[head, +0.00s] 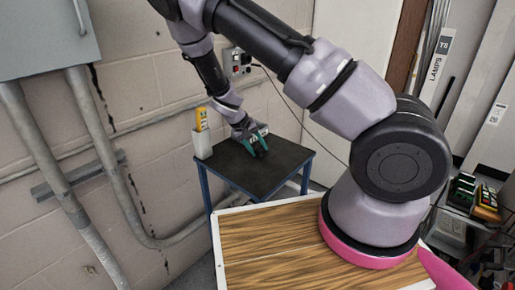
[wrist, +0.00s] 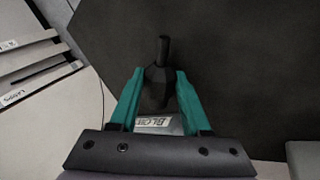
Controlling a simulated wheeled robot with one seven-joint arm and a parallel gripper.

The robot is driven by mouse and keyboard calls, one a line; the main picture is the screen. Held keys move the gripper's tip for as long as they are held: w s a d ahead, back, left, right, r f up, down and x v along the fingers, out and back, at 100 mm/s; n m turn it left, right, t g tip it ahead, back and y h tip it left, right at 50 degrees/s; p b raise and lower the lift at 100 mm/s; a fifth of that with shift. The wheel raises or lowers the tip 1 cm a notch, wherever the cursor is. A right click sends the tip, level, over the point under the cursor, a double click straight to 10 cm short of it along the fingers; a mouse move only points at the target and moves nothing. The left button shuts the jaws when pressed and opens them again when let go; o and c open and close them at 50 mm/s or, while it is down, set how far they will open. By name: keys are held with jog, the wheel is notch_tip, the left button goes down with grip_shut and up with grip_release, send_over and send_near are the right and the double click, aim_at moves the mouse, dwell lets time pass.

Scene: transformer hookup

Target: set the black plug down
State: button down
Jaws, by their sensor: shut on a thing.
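The black plug (wrist: 158,82) sits between the two green fingers of my gripper (wrist: 161,76), with its narrow end pointing up the picture, away from the palm. The fingers are shut on it. A white label with partly readable dark letters (wrist: 153,123) shows near the palm. In the head view, my gripper (head: 256,151) is low over the black top of a small blue-legged table (head: 283,160). The plug is small and dark there, hard to tell from the tabletop. I cannot tell whether it touches the top.
A white holder (head: 203,145) with a yellow device (head: 201,119) stands on the table's left back corner. A wall box (head: 237,62) with a thin black cord (head: 290,108) is behind. The tabletop's right and front parts are clear. A wood-grain surface (head: 270,250) lies nearer.

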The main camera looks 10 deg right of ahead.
jog(key=shift+s+f, duration=0.3)
jog(key=shift+f, duration=0.3)
jog(key=c, duration=0.6)
grip_release()
jog(key=shift+c, duration=0.2)
jog(key=shift+w+a+r, duration=0.1)
jog(key=shift+w+r, duration=0.1)
jog(key=shift+r, duration=0.35)
jog(key=v, duration=1.2)
jog(key=s+d+r+m+y, duration=0.2)
jog(key=s+d+r+y, duration=0.2)
jog(key=r, duration=0.6)
jog(key=s+d+r+m+y, duration=0.1)
jog(key=s+d+r+y, duration=0.2)
jog(key=r, duration=0.7)
jog(key=s+d+r+t, duration=0.2)
jog(key=s+r+t, duration=0.1)
jog(key=s+r, duration=0.3)
jog(key=s+d+r+m+t, duration=0.1)
jog(key=s+d+r+t, duration=0.1)
jog(key=s+r, duration=0.4)
jog(key=shift+s+d+t, duration=0.4)
jog(key=shift+s+d, duration=0.05)
jog(key=shift+s, duration=0.5)
jog(key=shift+r, duration=0.1)
